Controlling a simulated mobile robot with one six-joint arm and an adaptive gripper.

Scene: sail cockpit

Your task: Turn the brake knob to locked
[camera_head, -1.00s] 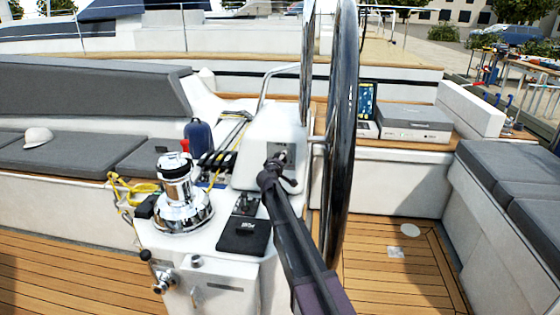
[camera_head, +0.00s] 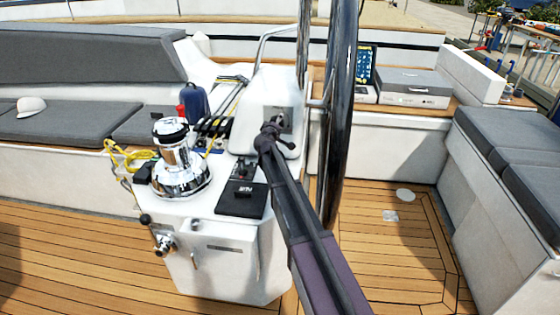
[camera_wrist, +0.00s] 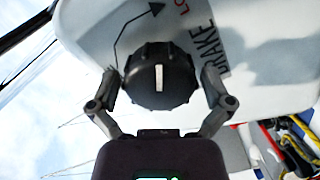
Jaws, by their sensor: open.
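The brake knob (camera_wrist: 158,77) is black and round with a ribbed rim and a white pointer mark. In the wrist view its mark stands nearly upright in the picture. A printed arrow (camera_wrist: 135,30) curves beside it toward red lettering cut off at the top edge, and "BRAKE" is printed to its right. My gripper (camera_wrist: 163,88) is open, with one finger on each side of the knob; I cannot tell whether they touch it. In the head view my gripper (camera_head: 270,130) is at the white pedestal (camera_head: 258,97), and my arm hides the knob.
A large steering wheel (camera_head: 340,120) stands just right of my arm. A chrome winch (camera_head: 177,165) with a yellow rope (camera_head: 125,155) stands to the left. A black control panel (camera_head: 242,199) lies below my gripper. Grey cushioned benches (camera_head: 70,135) line the cockpit.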

